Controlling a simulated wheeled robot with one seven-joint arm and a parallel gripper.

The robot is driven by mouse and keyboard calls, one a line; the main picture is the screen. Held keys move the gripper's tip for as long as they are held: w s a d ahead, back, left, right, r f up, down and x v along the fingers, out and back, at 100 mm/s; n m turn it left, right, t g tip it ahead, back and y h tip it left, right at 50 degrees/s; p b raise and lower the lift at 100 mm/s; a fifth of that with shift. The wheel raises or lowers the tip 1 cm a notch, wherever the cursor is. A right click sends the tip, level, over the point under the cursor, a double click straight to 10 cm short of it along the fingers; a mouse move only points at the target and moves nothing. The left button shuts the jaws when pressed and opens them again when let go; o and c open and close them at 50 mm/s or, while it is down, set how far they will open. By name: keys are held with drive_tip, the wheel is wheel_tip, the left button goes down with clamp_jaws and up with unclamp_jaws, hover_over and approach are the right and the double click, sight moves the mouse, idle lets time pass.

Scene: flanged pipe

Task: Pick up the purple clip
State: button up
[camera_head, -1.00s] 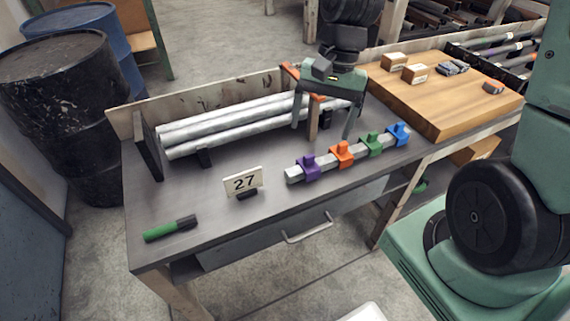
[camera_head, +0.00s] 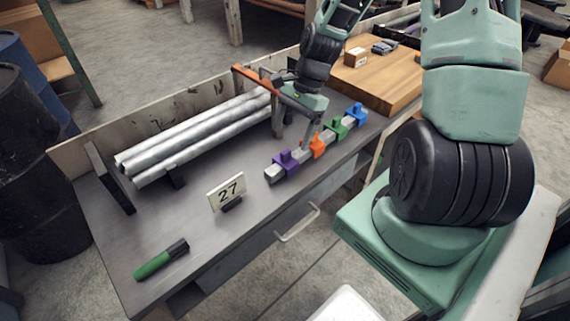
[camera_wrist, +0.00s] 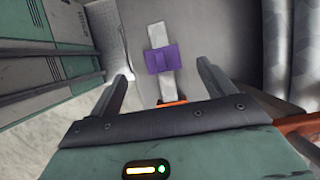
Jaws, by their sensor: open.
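The purple clip (camera_head: 286,162) sits on the near left end of a grey square bar (camera_head: 272,174) on the workbench. In the wrist view the purple clip (camera_wrist: 162,58) lies between and beyond my fingertips, with the bar running through it. My gripper (camera_head: 292,142) is open and empty, fingers pointing down, just above and behind the bar near the purple and orange clips. In the wrist view my gripper (camera_wrist: 165,72) has a finger on each side of the bar's line. No contact with the clip is visible.
An orange clip (camera_head: 318,147), green clip (camera_head: 338,127) and blue clip (camera_head: 357,114) follow along the bar. Silver pipes (camera_head: 200,135) lie behind in a rack with an orange bracket (camera_head: 258,84).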

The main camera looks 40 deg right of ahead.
sight(286, 151)
drive_tip(key=x, duration=0.8)
drive_tip(key=shift+d+f, duration=0.1)
drive_tip(key=shift+f, duration=0.15)
drive_tip(key=c, duration=1.1)
